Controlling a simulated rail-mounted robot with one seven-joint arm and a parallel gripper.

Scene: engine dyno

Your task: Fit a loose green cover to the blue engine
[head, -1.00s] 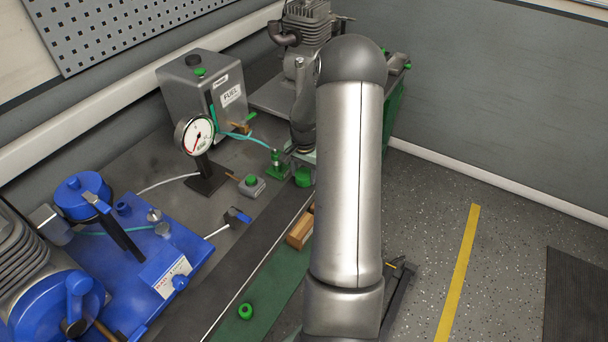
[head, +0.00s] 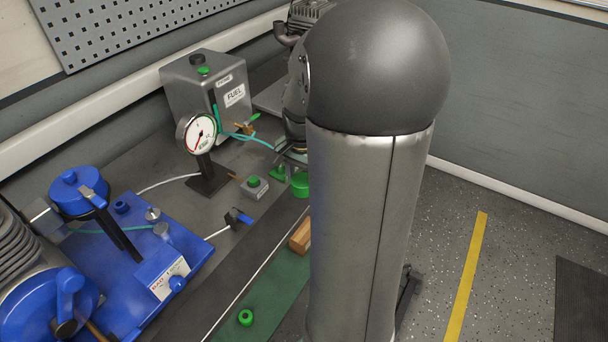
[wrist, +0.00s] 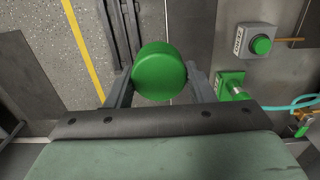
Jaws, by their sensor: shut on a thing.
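In the wrist view my gripper (wrist: 160,85) is shut on a round green cover (wrist: 160,70), with one finger on each side of it. The held cover is raised above the floor and bench edge. In the head view a green round piece (head: 300,184), apparently this cover, shows beside my arm, which hides most of the gripper. The blue engine (head: 45,308) stands at the lower left of the head view, well apart from the gripper. A smaller green ring-like piece (head: 245,317) lies on the green mat (head: 268,305).
A grey fuel tank (head: 205,85), a dial gauge (head: 198,134) and a green-button box (head: 254,187) stand on the bench. A blue unit (head: 150,255) sits beside the engine. A wooden block (head: 300,237) lies by the mat. The dark bench strip is clear.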

